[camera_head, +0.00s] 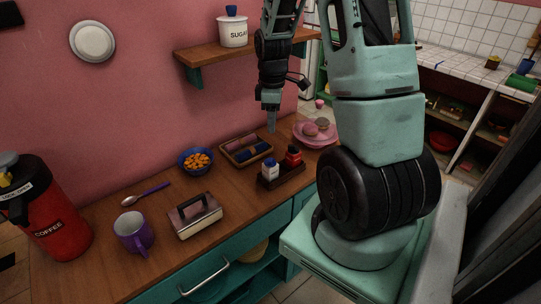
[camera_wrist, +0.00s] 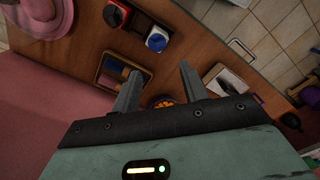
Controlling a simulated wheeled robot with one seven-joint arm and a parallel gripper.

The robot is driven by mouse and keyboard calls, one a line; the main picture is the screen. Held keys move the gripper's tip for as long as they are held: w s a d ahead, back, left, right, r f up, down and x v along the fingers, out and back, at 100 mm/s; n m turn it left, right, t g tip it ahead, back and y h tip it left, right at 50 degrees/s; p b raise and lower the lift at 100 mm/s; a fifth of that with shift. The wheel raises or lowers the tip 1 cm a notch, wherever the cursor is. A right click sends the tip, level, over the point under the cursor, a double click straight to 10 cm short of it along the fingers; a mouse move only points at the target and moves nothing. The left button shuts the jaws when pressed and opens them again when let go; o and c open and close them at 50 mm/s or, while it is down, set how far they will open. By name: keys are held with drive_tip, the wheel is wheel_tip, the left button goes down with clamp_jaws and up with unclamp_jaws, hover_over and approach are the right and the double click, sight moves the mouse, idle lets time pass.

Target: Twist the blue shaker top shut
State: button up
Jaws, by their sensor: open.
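A white shaker with a blue top (camera_head: 269,162) stands at the left end of a dark wooden holder (camera_head: 285,177) on the counter. In the wrist view its blue top (camera_wrist: 157,41) shows from above, beyond my fingertips. I cannot tell how tightly the top sits. A red shaker (camera_head: 293,153) with a dark top stands beside it on the right, and it also shows in the wrist view (camera_wrist: 117,13). My gripper (camera_head: 271,128) points down above the back of the counter, apart from the shakers. Its two fingers (camera_wrist: 160,72) are spread with nothing between them.
A tray with rolled cloths (camera_head: 246,150) lies behind the shakers. A blue bowl of orange pieces (camera_head: 196,161), a metal box with a handle (camera_head: 195,215) and a purple mug (camera_head: 134,232) stand left. Pink plates (camera_head: 315,135) sit at right. A wall shelf (camera_head: 240,52) hangs above.

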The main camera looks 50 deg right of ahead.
sight(272, 163)
wheel_tip(272, 163, down, 14)
drive_tip(key=p, duration=0.3)
clamp_jaws()
